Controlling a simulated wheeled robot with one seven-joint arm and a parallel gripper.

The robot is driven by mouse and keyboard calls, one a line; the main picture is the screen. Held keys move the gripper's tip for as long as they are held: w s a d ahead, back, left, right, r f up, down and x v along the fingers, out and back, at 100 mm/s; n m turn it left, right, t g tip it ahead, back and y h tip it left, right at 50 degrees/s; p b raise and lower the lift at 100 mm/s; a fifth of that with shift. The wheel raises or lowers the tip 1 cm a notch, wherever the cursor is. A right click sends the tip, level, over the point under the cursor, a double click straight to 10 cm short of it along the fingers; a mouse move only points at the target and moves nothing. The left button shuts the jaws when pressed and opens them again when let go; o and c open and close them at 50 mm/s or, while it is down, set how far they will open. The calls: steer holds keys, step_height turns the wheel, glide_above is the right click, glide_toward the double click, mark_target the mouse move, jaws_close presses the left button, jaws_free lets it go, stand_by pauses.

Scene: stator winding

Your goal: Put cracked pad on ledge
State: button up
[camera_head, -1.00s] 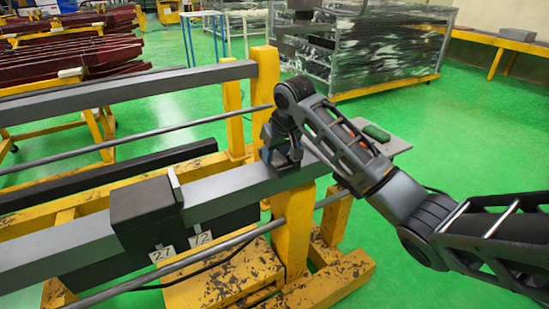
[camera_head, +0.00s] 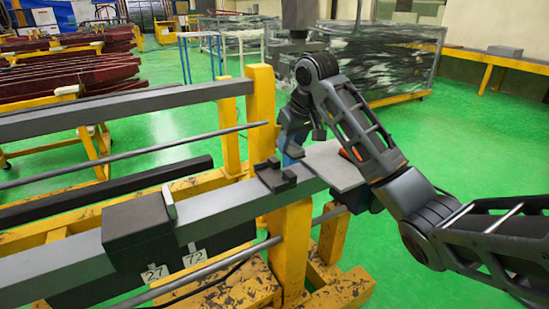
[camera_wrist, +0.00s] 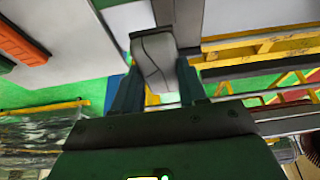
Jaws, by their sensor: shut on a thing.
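My gripper (camera_wrist: 157,90) is shut on a pale grey pad (camera_wrist: 155,62) with dark crack lines, between its blue fingers in the wrist view. In the head view my gripper (camera_head: 294,146) is just above the far end of the grey rail, beside a dark notched bracket (camera_head: 275,176). The pad is hard to make out there. A flat grey ledge (camera_head: 328,166) juts out to the right of the rail end, partly behind my arm. An orange thing lies on a pale surface at the upper left of the wrist view (camera_wrist: 20,45).
A dark block (camera_head: 138,222) sits on the rail, with number tags 27 and 72 below. Yellow posts (camera_head: 260,115) and thin bars stand close behind. A wrapped stack (camera_head: 385,65) is at the back. Green floor is clear at the right.

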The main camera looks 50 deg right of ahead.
steer(key=s+d+r+p, duration=0.25)
steer(key=s+d, duration=0.35)
steer(key=d, duration=0.4)
steer(key=s+d+r+p, duration=0.1)
steer(key=s+d+p, duration=0.2)
steer(key=s+d, duration=0.45)
steer(key=p, duration=0.2)
glide_above(323, 159)
steer(key=s, duration=0.1)
step_height(323, 159, down, 7)
steer(key=shift+s+a+r, duration=0.1)
steer(key=shift+s+r, duration=0.05)
steer(key=shift+f+p, duration=0.35)
steer(key=shift+f, duration=1.75)
steer(key=shift+f, duration=0.1)
steer(key=o, duration=1.1)
steer(key=shift+c, duration=0.2)
steer(key=b+v, duration=0.1)
steer(key=v, duration=1.1)
